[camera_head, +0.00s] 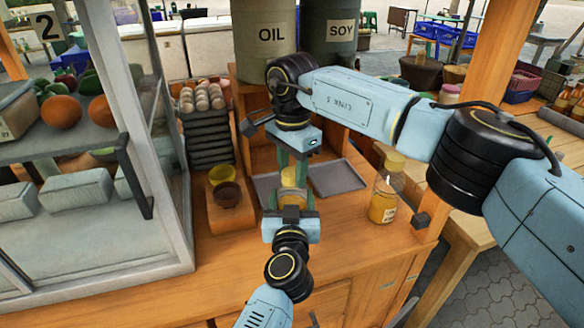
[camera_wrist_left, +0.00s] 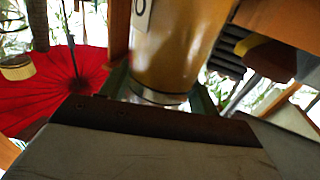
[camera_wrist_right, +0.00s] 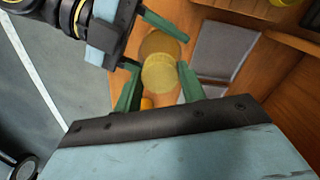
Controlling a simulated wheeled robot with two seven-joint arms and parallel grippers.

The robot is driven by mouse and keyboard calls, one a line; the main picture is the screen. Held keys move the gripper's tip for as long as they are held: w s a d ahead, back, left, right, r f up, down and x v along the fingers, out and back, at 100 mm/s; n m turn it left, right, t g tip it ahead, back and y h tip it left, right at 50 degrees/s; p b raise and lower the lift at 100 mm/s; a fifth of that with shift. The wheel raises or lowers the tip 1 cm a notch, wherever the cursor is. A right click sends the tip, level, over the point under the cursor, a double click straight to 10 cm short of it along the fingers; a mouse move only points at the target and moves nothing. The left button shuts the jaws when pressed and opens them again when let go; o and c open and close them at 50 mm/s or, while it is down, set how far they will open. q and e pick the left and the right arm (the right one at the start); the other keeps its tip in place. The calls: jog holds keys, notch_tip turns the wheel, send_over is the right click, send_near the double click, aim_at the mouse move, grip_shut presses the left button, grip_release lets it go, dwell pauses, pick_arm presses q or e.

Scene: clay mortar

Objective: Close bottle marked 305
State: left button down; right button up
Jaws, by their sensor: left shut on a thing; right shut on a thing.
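My left gripper (camera_head: 291,194) is shut on a bottle (camera_head: 293,177) with yellow-brown contents. The bottle fills the upper middle of the left wrist view (camera_wrist_left: 172,50), where only part of its white label shows, so its number cannot be read. My right gripper (camera_head: 292,158) comes down from above and is shut on a yellow lid (camera_wrist_right: 160,74), seen between its green fingers in the right wrist view. There the lid overlaps the bottle (camera_wrist_right: 160,43); I cannot tell whether they touch.
Another yellow-filled bottle with a yellow lid (camera_head: 383,198) stands on the wooden counter (camera_head: 350,250) to the right. A grey tray (camera_head: 337,178) lies behind the grippers. Small bowls (camera_head: 226,190) and stacked egg trays (camera_head: 208,130) are left. OIL (camera_head: 264,45) and SOY (camera_head: 328,40) containers stand behind.

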jog(key=m, duration=0.7)
jog(key=shift+m, duration=0.4)
jog(key=m, duration=0.3)
jog(key=shift+m, duration=0.4)
jog(key=m, duration=0.3)
jog(key=shift+m, duration=0.4)
jog(key=m, duration=0.3)
jog(key=shift+m, duration=0.3)
jog(key=m, duration=0.5)
jog(key=shift+f, duration=0.1)
jog(key=o, duration=1.2)
